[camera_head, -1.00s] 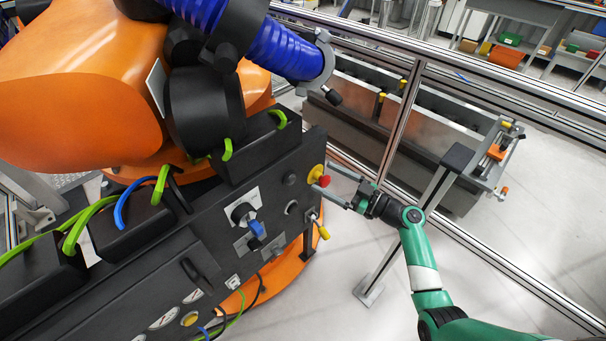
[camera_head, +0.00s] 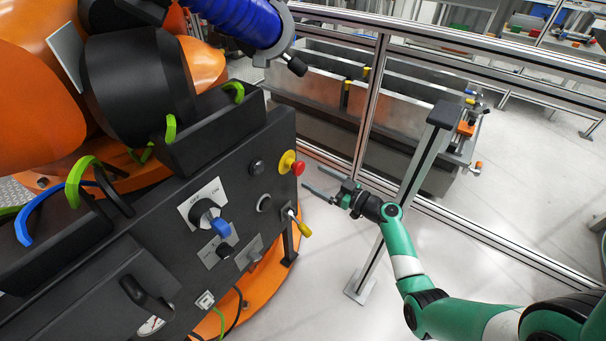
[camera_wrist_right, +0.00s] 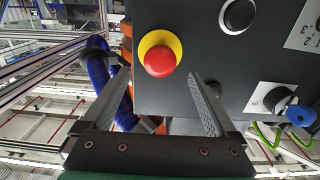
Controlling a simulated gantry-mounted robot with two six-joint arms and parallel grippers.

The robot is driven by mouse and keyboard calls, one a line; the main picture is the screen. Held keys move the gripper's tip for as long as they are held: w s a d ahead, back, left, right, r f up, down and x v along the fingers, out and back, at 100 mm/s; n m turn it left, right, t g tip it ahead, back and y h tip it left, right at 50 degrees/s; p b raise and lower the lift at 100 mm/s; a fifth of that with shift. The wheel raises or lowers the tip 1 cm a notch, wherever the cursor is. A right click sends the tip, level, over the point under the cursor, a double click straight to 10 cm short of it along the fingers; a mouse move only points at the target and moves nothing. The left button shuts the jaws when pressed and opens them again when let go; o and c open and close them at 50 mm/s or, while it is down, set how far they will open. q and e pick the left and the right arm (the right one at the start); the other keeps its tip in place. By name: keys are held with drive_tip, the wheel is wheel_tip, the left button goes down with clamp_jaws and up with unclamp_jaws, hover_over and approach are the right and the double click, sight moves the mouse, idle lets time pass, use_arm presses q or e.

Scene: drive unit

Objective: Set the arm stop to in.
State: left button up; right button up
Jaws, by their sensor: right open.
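The red mushroom button (camera_head: 298,168) sits on a yellow collar (camera_head: 287,161) at the right end of the black control panel. I take it as the arm stop. In the right wrist view the red button (camera_wrist_right: 159,61) shows head-on between the finger tips, left of the panel's middle. I cannot tell whether it is pressed in. My right gripper (camera_head: 313,177) is open and empty. Its fingers point at the button, with a small gap in the head view. My left gripper is not in view.
The panel (camera_head: 195,250) also carries a blue-handled rotary switch (camera_head: 220,227), a black button (camera_head: 257,166) and a yellow-tipped lever (camera_head: 304,229) below the red button. A grey post (camera_head: 425,160) stands behind my right arm. A metal rail fence (camera_head: 372,100) runs behind it.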

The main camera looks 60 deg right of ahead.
sight(302, 170)
drive_tip(key=w, duration=0.3)
drive_tip(key=w+d+b, duration=0.1)
drive_tip(key=w, duration=0.1)
drive_tip(key=shift+w, duration=0.35)
clamp_jaws()
